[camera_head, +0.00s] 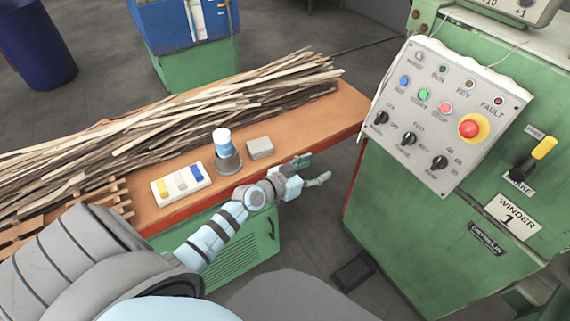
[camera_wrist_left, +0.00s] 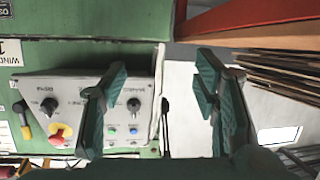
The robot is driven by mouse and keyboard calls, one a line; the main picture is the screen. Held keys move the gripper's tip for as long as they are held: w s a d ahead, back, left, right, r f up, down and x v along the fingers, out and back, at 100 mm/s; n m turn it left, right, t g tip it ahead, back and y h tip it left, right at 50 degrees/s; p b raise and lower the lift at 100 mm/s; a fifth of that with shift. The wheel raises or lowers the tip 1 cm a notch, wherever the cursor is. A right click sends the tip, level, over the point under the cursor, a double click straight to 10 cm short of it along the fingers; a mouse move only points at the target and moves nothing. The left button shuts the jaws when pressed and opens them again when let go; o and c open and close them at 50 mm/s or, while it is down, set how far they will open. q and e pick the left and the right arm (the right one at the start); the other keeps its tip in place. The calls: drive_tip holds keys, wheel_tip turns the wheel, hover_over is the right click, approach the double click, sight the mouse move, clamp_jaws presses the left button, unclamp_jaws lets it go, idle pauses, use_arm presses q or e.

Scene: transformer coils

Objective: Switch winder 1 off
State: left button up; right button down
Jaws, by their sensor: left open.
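The green winder 1 cabinet (camera_head: 420,235) stands at right with its name plate (camera_head: 513,215). Its grey control panel (camera_head: 440,120) has lamps on top, a row of blue, green and pink-red buttons, several black knobs such as the left one (camera_head: 381,117), and a red mushroom button (camera_head: 469,128) on yellow. The small labels are hard to read. My left gripper (camera_head: 311,170) is open and empty, left of the panel and apart from it. In the left wrist view, its fingers (camera_wrist_left: 160,95) stand before the panel (camera_wrist_left: 75,90), partly covering it. My right gripper is out of view.
A yellow-handled brake lever (camera_head: 540,150) sticks out right of the panel. An orange bench (camera_head: 335,125) at left holds wood strips (camera_head: 200,110), a cup with a bottle (camera_head: 228,155), a grey block (camera_head: 260,147) and a white tray (camera_head: 180,195). The floor gap between bench and cabinet is open.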

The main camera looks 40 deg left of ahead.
use_arm(q)
drive_tip(key=s+a+f+g+y+p, duration=0.1)
drive_tip(key=s+f+g, duration=0.1)
drive_tip(key=s+f, duration=0.3)
drive_tip(key=s+a+f+n+g+y+p, duration=0.1)
drive_tip(key=s+f, duration=0.3)
drive_tip(key=f, duration=0.5)
drive_tip(key=shift+s+a+n+g+y+p, duration=0.3)
drive_tip(key=shift+s+a+g+y+p, duration=0.15)
drive_tip(key=shift+g, duration=0.15)
drive_tip(key=s+f+g+y, duration=0.1)
drive_tip(key=s+f+g, duration=0.2)
drive_tip(key=s+f, duration=0.7)
drive_tip(key=s+f+g+y, duration=0.1)
drive_tip(key=s+f+g, duration=0.2)
drive_tip(key=s+f, duration=0.75)
drive_tip(key=s+d+r+g, duration=0.1)
drive_tip(key=s+d+g, duration=0.1)
drive_tip(key=s, duration=1.4)
drive_tip(key=shift+r+g, duration=0.15)
drive_tip(key=shift+g, duration=0.25)
drive_tip(key=shift+h, duration=0.25)
